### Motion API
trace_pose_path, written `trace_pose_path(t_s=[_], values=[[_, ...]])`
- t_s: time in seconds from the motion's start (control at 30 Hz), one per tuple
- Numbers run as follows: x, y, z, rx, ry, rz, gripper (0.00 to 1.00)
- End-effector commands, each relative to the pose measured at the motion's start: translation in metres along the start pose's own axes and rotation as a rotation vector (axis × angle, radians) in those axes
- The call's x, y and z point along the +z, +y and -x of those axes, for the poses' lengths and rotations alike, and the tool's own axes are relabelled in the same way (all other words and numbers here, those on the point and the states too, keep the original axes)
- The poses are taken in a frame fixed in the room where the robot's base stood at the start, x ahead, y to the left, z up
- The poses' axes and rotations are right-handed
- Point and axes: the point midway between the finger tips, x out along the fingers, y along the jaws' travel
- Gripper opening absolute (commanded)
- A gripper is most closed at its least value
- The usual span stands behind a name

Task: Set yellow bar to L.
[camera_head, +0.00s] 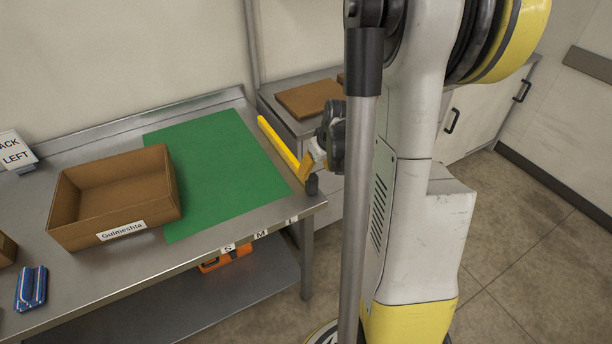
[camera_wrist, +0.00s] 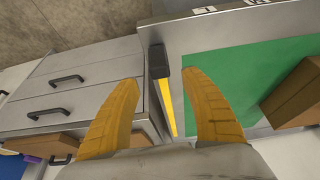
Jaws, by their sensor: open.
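The yellow bar (camera_head: 279,143) lies along the right end of the steel table, beside the green mat's right edge. Its dark end block (camera_head: 312,184) is at the front right corner, right of the L label (camera_head: 292,220). M (camera_head: 260,235) and S (camera_head: 228,247) labels follow leftward along the front edge. My gripper (camera_head: 308,163) is over the bar near the dark end. In the wrist view, my open gripper (camera_wrist: 162,77) has one finger on each side of the yellow bar (camera_wrist: 166,96) and black block (camera_wrist: 158,60). Contact cannot be told.
The green mat (camera_head: 218,170) is bare beside a brown box (camera_head: 115,190) labelled Gulmeshta. A blue striped item (camera_head: 31,288) lies at the front left. A cabinet with a brown board (camera_head: 308,98) stands beyond the table's right end. An orange case (camera_head: 226,260) is on the lower shelf.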

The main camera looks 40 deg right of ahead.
Motion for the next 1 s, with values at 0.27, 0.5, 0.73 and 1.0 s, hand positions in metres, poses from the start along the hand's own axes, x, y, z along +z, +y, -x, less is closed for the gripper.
trace_pose_path(t_s=[0.27, 0.5, 0.73, 1.0], values=[[0.001, 0.000, -0.052, 0.000, 0.000, 0.001, 0.54], [0.000, 0.000, -0.064, 0.001, 0.000, 0.000, 0.54], [0.000, 0.000, -0.063, 0.001, 0.000, 0.000, 0.49], [0.000, 0.000, -0.063, 0.001, 0.000, 0.000, 0.00]])
